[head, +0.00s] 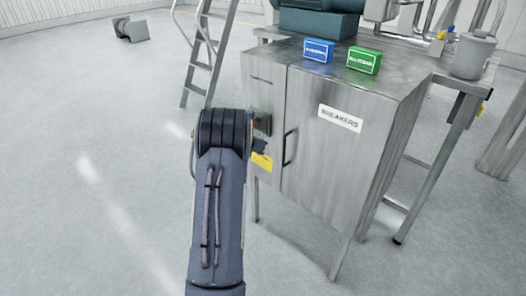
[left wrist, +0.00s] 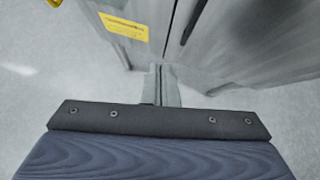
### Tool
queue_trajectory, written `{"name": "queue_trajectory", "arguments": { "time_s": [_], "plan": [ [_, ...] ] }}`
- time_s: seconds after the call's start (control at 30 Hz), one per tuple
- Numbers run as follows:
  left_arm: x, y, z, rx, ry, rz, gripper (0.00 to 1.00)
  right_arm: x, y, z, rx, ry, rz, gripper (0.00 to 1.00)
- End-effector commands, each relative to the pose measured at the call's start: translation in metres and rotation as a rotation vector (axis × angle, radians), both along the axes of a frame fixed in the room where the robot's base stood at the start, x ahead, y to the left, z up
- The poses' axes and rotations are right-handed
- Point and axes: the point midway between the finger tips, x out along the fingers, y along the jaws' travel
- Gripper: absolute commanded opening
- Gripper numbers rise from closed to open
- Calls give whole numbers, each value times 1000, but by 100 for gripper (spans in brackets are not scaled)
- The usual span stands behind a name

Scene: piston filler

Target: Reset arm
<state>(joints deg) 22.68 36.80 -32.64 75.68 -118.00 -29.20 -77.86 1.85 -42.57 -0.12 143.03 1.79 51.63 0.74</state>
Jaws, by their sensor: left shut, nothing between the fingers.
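My left arm rises from the bottom of the head view and ends beside a grey metal cabinet (head: 335,175) labelled BREAKERS. In that view the arm's dark wrist mostly hides the left gripper. In the left wrist view my left gripper (left wrist: 165,84) is shut and empty, with its fingers pointing towards the cabinet's lower part (left wrist: 235,55). I cannot tell whether they touch it. A yellow label (head: 261,161) on the cabinet also shows in the left wrist view (left wrist: 123,26). My right gripper is out of view.
A blue box (head: 318,50) and a green box (head: 364,60) stand on the cabinet top. A grey pot (head: 472,55) is at the right. A stepladder (head: 205,55) stands behind at the left.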

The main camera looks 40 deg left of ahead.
Motion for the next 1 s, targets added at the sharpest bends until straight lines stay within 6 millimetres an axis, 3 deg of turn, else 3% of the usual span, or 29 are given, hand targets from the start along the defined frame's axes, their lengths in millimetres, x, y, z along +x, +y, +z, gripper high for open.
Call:
{"name": "queue_trajectory", "arguments": {
  "time_s": [0.17,0.37,0.47,0.57,0.67,0.7,0.8,0.87,1.0],
  "plan": [
    [-9,0,8,1,1,1,0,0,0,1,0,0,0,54],
    [-10,0,9,0,1,1,0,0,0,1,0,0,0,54],
    [-8,-1,18,-19,-29,32,0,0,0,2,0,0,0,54],
    [-6,-6,54,-107,-147,168,0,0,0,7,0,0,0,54],
    [-14,-19,115,-324,-361,440,0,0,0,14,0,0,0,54],
    [-23,-27,139,-448,-449,573,0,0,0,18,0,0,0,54],
    [-57,-57,182,-802,-616,910,0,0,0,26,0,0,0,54],
    [-81,-82,195,-1023,-664,1106,0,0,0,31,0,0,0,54],
    [-145,-164,200,-1499,-611,1550,0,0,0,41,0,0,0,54]
  ]
}}
